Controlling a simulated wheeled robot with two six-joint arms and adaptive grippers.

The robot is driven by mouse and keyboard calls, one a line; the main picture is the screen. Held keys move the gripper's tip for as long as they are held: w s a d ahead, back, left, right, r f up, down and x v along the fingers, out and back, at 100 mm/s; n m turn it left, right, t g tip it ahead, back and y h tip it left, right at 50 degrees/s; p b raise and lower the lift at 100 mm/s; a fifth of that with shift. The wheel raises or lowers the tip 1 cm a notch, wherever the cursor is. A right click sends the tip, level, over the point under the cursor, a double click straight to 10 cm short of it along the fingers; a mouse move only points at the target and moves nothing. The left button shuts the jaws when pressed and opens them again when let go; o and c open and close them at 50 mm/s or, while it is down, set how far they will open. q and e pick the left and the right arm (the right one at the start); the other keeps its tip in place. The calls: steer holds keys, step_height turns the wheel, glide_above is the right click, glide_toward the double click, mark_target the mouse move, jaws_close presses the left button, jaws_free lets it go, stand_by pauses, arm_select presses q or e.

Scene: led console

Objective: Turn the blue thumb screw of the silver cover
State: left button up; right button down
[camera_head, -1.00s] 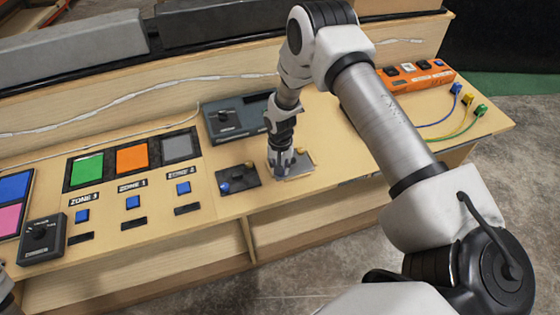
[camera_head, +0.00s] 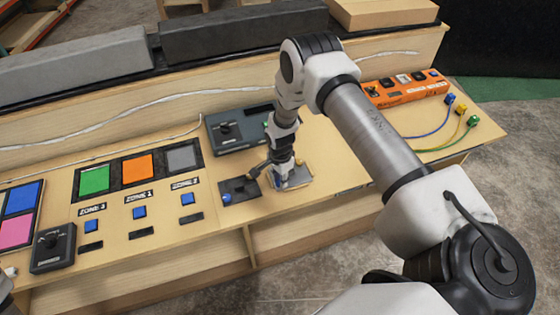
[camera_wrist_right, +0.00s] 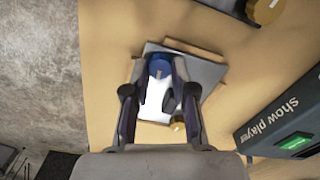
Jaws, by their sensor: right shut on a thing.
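The silver cover (camera_wrist_right: 207,72) lies on the wooden desk, and its edge also shows in the head view (camera_head: 299,182). Its blue thumb screw (camera_wrist_right: 158,66) sits between the fingertips of my right gripper (camera_wrist_right: 160,84). The fingers are shut on the screw and hide its sides. A brass thumb screw (camera_wrist_right: 177,124) shows at another edge of the cover, partly behind a finger. In the head view my right gripper (camera_head: 283,181) points down onto the cover and hides the blue screw.
A dark plate (camera_head: 240,190) with a blue and a brass knob lies left of the cover. The grey show player box (camera_head: 232,131) stands behind. An orange box (camera_head: 405,90) with coloured cables is at right. The desk's front edge is close to the cover.

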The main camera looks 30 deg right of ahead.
steer(key=shift+w+r+m, duration=0.15)
steer(key=shift+w+m, duration=0.05)
steer(key=shift+m, duration=0.4)
steer(key=c, duration=0.9)
jaws_free()
steer(key=shift+c, duration=0.2)
steer(key=shift+s, duration=0.15)
step_height(320, 180, up, 12)
